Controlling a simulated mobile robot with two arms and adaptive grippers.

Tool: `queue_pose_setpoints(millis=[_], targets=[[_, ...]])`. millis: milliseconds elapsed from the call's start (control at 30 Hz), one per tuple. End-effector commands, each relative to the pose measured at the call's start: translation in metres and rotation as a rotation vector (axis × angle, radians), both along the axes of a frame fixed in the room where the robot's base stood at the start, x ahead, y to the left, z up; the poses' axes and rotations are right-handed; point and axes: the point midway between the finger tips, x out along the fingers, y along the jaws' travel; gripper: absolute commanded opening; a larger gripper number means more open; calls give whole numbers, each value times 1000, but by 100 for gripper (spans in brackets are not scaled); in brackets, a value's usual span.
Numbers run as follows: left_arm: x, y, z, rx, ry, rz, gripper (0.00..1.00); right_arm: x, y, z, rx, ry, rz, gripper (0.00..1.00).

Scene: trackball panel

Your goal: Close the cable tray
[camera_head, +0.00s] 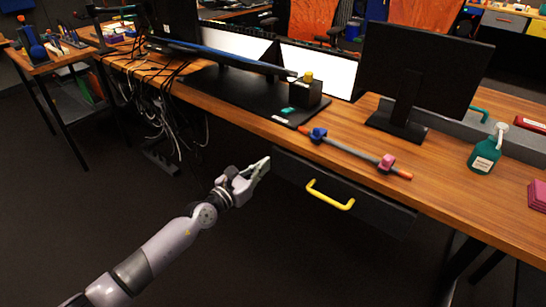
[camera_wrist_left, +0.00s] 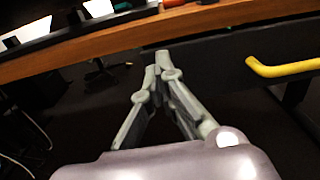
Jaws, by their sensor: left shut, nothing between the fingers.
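A dark tray front (camera_head: 288,168) with a yellow handle (camera_head: 330,195) hangs below the front edge of the wooden desk; I take it to be the cable tray. It also shows in the left wrist view as a dark panel (camera_wrist_left: 218,58), with the yellow handle (camera_wrist_left: 285,68) at the right. My left gripper (camera_head: 266,161) is shut and empty, close to the left end of the tray front and left of the handle. In the left wrist view the fingertips (camera_wrist_left: 157,60) meet just under the desk edge. Contact with the tray cannot be told. My right gripper is not in view.
The desk (camera_head: 440,185) carries a monitor (camera_head: 425,65), a green bottle (camera_head: 487,150) and a rod with blue and pink clamps (camera_head: 350,150). Loose cables (camera_head: 170,115) hang under the desk at the left. The floor in front is clear.

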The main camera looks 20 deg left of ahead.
Motion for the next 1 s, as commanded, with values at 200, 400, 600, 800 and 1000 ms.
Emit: queue_pose_setpoints(millis=[200, 400, 600, 800, 1000], targets=[[36, -13, -1, -2, -2, -1, 0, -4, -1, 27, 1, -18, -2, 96], [47, -17, -1, -1, 0, 0, 0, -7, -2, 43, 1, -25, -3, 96], [50, -18, 0, 0, 0, 0, 0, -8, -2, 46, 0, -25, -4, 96], [50, -18, 0, -1, 0, 0, 0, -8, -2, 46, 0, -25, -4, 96], [63, -23, -1, -3, -1, 1, 0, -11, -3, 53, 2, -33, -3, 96]])
